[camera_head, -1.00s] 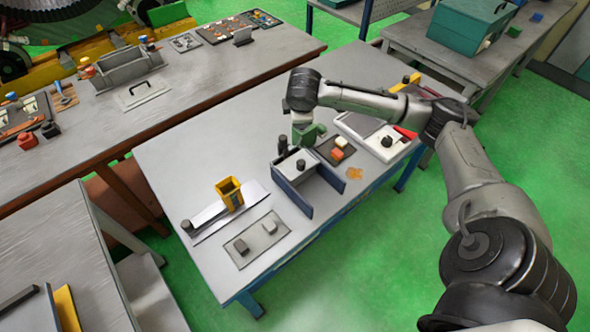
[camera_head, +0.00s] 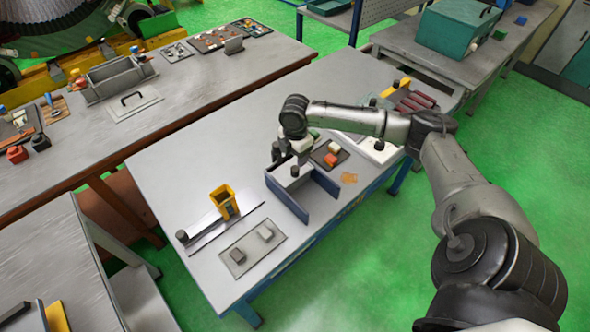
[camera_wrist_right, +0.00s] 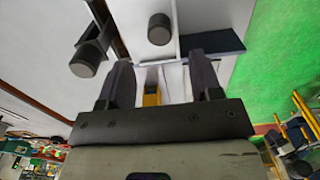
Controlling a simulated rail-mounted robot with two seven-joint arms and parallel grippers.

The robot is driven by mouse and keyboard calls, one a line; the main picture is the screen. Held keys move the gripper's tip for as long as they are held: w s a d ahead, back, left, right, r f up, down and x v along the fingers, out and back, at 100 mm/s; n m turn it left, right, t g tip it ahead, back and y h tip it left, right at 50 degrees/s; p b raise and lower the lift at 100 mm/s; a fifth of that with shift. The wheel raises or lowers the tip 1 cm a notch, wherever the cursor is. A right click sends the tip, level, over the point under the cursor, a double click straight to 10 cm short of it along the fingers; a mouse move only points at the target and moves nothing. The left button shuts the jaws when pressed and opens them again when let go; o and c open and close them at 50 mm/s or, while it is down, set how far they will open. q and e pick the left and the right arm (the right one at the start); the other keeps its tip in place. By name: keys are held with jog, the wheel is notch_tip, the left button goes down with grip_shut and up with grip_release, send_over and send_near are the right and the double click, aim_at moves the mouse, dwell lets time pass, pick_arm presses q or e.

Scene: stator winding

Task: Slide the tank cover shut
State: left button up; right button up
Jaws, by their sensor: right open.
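The tank (camera_head: 321,181) is a blue-walled box in the middle of the near table, with its front side open in the head view. A pale cover with a black knob (camera_head: 294,171) lies at its top. In the wrist view a black knob (camera_wrist_right: 159,28) stands on a pale plate ahead of my fingers, and another black knob (camera_wrist_right: 85,58) is to its left. My right gripper (camera_wrist_right: 160,65) is open and empty, with its fingers apart just short of the central knob. In the head view it is over the tank's back edge, partly hidden by its own wrist. My left gripper is not in view.
Left of the tank are a yellow holder (camera_head: 224,200) on a metal strip and a grey tray (camera_head: 237,262) with two small blocks. Right of it is a dark tray (camera_head: 320,153) with coloured blocks.

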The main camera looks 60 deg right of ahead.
aim_at(293, 166)
notch_tip(293, 166, down, 6)
jog(key=shift+r, duration=0.2)
jog(key=shift+f, duration=1.05)
jog(key=shift+c, duration=0.3)
grip_shut()
jog(key=shift+w+d+r+p, duration=0.1)
jog(key=shift+w+r+p, duration=0.1)
jog(key=shift+w+p, duration=0.25)
jog(key=shift+f, duration=0.15)
jog(key=shift+d+f, duration=0.1)
jog(key=shift+f, duration=0.1)
